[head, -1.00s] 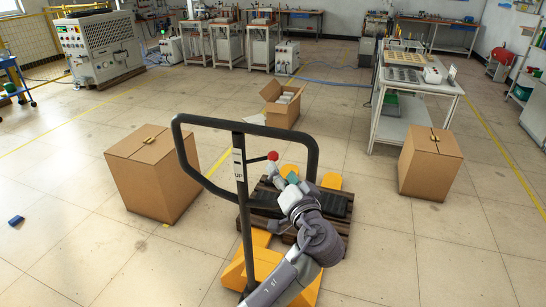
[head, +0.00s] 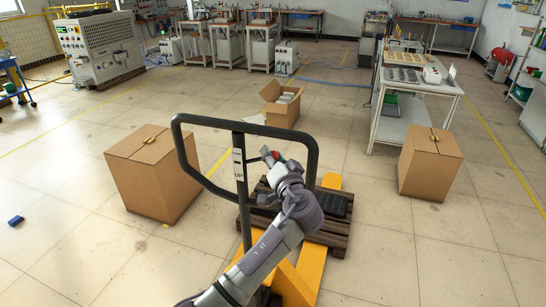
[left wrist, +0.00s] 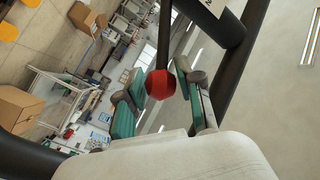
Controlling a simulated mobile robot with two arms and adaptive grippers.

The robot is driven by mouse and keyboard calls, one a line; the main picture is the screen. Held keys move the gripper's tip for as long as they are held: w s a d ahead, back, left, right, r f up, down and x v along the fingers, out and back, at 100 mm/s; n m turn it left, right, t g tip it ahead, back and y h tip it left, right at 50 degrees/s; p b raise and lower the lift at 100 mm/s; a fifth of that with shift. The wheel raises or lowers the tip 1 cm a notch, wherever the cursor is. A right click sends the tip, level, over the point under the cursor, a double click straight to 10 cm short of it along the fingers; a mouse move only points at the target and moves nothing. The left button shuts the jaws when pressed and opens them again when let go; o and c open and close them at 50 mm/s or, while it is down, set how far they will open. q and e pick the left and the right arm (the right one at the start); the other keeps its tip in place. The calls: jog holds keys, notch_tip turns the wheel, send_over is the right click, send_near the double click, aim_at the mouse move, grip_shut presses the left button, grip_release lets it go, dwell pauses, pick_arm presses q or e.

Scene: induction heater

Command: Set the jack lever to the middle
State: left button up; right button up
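The pallet jack's black handle loop (head: 250,124) stands upright in front of me, with a label reading "UP" on its post. The jack lever is a thin black rod with a red knob (left wrist: 160,85), which sits between the green-padded fingers of my left gripper (left wrist: 155,95) in the left wrist view. The fingers are open, with a visible gap on at least one side of the knob. My right gripper is in neither view.
The yellow jack forks (head: 310,275) run under a wooden pallet (head: 335,238) with a dark load. Closed cardboard boxes stand left (head: 150,175) and right (head: 430,165); an open box (head: 282,105) stands behind.

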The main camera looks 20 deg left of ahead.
pick_arm(q)
grip_shut()
jog(key=shift+f+b, duration=0.25)
jog(key=shift+b, duration=0.1)
jog(key=f+m+b, duration=0.1)
jog(key=b, duration=0.2)
jog(key=f+m+t+b, duration=0.1)
jog(key=b, duration=0.2)
jog(key=f+m+t+y+b, duration=0.1)
jog(key=m+b, duration=0.1)
jog(key=b, duration=0.2)
jog(key=shift+d+f, duration=0.35)
jog(key=shift+d, duration=0.05)
jog(key=shift+m+t+b, duration=0.3)
jog(key=shift+t+b, duration=0.1)
jog(key=shift+b, duration=0.05)
jog(key=shift+r, duration=0.1)
jog(key=o, duration=0.6)
grip_release()
